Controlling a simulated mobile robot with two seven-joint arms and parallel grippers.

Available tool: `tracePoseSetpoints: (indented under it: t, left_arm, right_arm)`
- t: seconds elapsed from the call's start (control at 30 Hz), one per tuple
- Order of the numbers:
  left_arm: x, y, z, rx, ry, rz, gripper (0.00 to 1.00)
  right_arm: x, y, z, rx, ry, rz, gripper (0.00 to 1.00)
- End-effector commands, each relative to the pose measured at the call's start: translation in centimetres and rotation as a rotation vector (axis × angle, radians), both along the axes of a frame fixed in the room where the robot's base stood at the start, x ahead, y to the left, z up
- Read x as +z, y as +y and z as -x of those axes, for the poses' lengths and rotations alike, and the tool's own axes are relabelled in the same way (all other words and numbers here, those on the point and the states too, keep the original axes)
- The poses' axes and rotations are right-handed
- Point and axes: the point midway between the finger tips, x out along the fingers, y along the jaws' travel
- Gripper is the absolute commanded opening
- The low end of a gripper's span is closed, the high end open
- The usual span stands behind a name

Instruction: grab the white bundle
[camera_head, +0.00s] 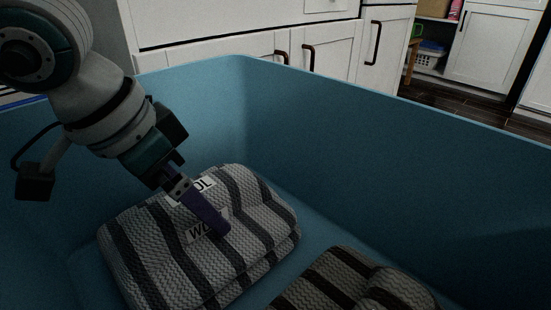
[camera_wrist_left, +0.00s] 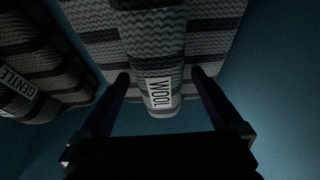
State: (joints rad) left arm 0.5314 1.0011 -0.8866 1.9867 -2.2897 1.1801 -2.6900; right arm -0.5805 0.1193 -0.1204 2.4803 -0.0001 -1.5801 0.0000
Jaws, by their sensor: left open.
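The white bundle (camera_head: 262,205) is a folded light cloth with dark stripes and WOOL labels. It lies in the blue tub (camera_head: 330,135), and it also shows in the left wrist view (camera_wrist_left: 212,40). My left gripper (camera_head: 216,228) reaches down over it, one purple finger covering part of a label. In the left wrist view its fingers (camera_wrist_left: 160,78) are open, on either side of a rounded part of the bundle with a WOOL label (camera_wrist_left: 159,92). Whether the fingers touch the cloth I cannot tell. My right gripper is not in view.
A darker brown-grey striped bundle (camera_head: 335,280) lies to the right in the tub; its label reads GENTLE in the left wrist view (camera_wrist_left: 17,83). The tub's high walls surround both. White cabinets (camera_head: 340,50) stand behind. Tub floor between the bundles is narrow.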

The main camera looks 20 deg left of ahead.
Motion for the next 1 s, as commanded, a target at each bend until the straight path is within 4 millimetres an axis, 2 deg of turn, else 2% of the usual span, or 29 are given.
tracePoseSetpoints:
  t: [0.73, 0.77, 1.0]
  left_arm:
    - [-0.45, -0.01, 0.01, 0.000, 0.000, 0.000, 1.00]
    - [-0.45, -0.01, 0.01, 0.000, 0.000, 0.000, 0.99]
    - [-0.45, 0.00, 0.01, 0.000, 0.000, 0.000, 0.72]
  right_arm:
    - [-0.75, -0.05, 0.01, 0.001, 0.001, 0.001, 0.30]
    - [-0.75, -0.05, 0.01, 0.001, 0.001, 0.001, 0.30]
    - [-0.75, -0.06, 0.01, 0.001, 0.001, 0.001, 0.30]
